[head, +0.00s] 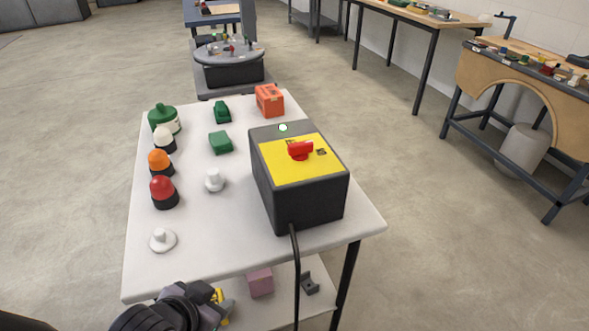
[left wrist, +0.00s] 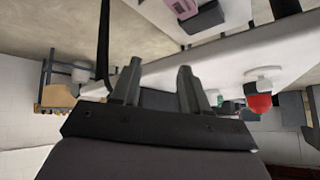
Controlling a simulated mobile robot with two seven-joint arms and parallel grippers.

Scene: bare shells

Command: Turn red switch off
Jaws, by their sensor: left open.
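The red switch (head: 300,150) is a rotary knob on the yellow top plate (head: 283,169) of a dark box (head: 300,203). Its handle lies roughly sideways across the plate. A small round light (head: 283,127) at the box's far edge glows whitish green. My left gripper (head: 218,298) is low at the table's near left edge, well apart from the box and switch. In the left wrist view its two fingers (left wrist: 158,68) are spread with nothing between them. The switch is not visible there. My right gripper is not in view.
The box stands on a white table (head: 227,230). Left of it are a red lamp (head: 164,192), an orange lamp (head: 160,162), and white and green parts. A black cable (head: 295,260) hangs over the near edge. A pink block (head: 260,282) sits on the shelf below.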

